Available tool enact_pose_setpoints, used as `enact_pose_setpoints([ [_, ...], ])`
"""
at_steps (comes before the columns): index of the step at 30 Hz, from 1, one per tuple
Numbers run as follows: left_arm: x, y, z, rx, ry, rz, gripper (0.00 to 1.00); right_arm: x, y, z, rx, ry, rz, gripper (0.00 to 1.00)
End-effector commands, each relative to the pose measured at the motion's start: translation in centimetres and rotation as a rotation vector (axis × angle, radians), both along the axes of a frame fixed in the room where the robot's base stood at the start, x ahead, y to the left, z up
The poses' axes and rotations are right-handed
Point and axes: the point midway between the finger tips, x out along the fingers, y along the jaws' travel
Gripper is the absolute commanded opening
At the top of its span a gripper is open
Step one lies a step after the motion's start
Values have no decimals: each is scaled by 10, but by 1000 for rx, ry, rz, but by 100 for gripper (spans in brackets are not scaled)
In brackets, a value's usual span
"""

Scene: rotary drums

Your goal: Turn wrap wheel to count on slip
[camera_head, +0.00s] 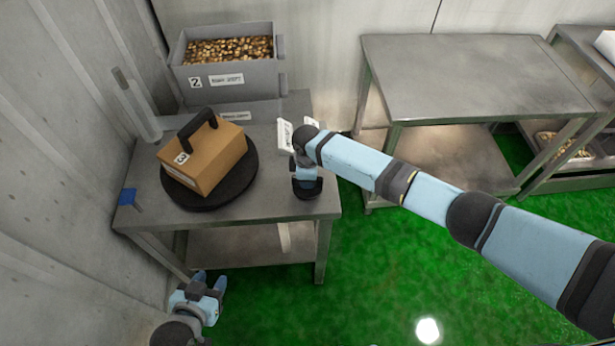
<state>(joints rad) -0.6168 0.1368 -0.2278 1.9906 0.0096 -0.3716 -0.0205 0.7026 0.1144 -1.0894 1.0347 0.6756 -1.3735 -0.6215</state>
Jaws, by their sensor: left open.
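The wrap wheel (240,183) is a dark round turntable on the left metal table. A brown box (215,160) with a black arched handle (197,125) stands on it; the face toward the lower left bears a white label that seems to read 3. A white slip (285,136) shows at the table's right edge, partly hidden by my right wrist; its writing is too small to read. My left gripper (209,284) is open and empty, below the table's front edge. My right gripper (307,188) points down over the table's right side, apart from the wheel; its fingertips are hidden.
A grey bin (225,75) of brass-coloured pieces stands behind the wheel. A grey post (137,105) and a blue block (128,196) are at the table's left edge. An empty-topped metal table (460,75) stands right. Green floor (370,270) lies open in front.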

Motion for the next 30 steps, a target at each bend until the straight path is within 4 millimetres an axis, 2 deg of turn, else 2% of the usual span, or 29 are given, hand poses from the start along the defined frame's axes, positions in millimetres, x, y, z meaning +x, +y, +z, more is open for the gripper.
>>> enact_pose_setpoints([
  [30,-1,-4,-13,-6,4,-5,43,1,0,0,0,-2,965,0],
])
